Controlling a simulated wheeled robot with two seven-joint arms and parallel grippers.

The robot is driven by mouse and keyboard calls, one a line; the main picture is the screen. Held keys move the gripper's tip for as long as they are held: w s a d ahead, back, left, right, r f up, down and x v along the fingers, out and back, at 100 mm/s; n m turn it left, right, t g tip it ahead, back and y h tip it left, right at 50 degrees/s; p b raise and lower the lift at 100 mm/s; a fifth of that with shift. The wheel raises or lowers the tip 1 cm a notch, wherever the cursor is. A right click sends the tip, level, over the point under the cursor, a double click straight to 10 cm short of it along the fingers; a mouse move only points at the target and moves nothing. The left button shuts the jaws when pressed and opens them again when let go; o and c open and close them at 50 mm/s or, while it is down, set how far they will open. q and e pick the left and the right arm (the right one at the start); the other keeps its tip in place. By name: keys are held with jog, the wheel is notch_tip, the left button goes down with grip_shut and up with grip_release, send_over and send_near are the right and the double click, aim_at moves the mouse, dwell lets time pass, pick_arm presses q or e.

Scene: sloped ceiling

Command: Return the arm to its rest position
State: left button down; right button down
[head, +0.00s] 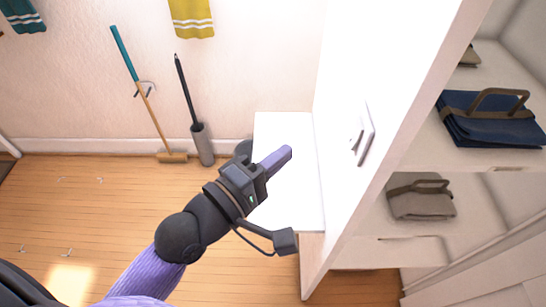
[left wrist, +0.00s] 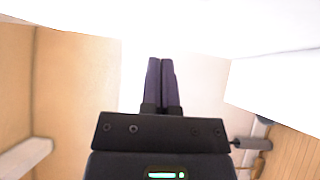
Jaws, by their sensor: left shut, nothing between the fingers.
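My left gripper (head: 277,160) is stretched out from the lower left in the head view, over the white surface (head: 285,125) of a low cabinet or bench. Its purple fingers are closed together and hold nothing. In the left wrist view the two fingers (left wrist: 161,82) lie side by side, pointing up in the picture. My right gripper is not in view.
A shelf unit on the right holds a blue folded bag (head: 490,118) and a grey-beige one (head: 420,196). A broom (head: 145,95) and a brush in a grey holder (head: 202,145) stand by the back wall. Wooden floor (head: 100,210) at left is mostly clear.

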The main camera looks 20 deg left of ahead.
pick_arm(q)
jog(key=shift+s, duration=0.35)
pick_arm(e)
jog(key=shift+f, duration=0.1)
pick_arm(q)
jog(key=shift+a, duration=0.1)
